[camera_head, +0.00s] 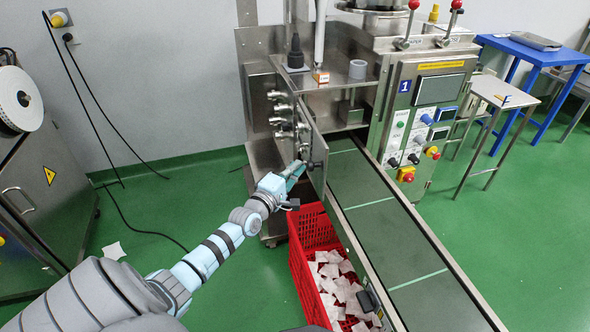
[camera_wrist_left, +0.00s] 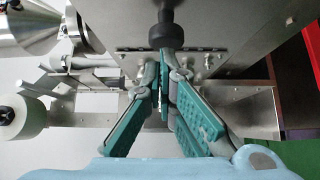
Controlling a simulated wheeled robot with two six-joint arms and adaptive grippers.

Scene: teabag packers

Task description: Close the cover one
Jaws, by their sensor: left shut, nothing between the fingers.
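The cover (camera_head: 317,150) is a flat metal panel on the front of the packing machine, standing out at an angle beside the conveyor's upper end. A dark round knob (camera_head: 314,165) sits on its outer side. My left gripper (camera_head: 298,167) is at the cover's lower left, close to the knob. In the left wrist view the teal fingers (camera_wrist_left: 163,62) are shut and empty, with their tips just below the black knob (camera_wrist_left: 166,37). I cannot tell whether they touch it. The metal panel (camera_wrist_left: 225,35) also fills the upper right there. My right gripper is not in view.
The green conveyor (camera_head: 375,205) runs down to the right. The control panel (camera_head: 425,115) is right of the conveyor. Metal cylinders (camera_head: 281,120) stick out left of the cover.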

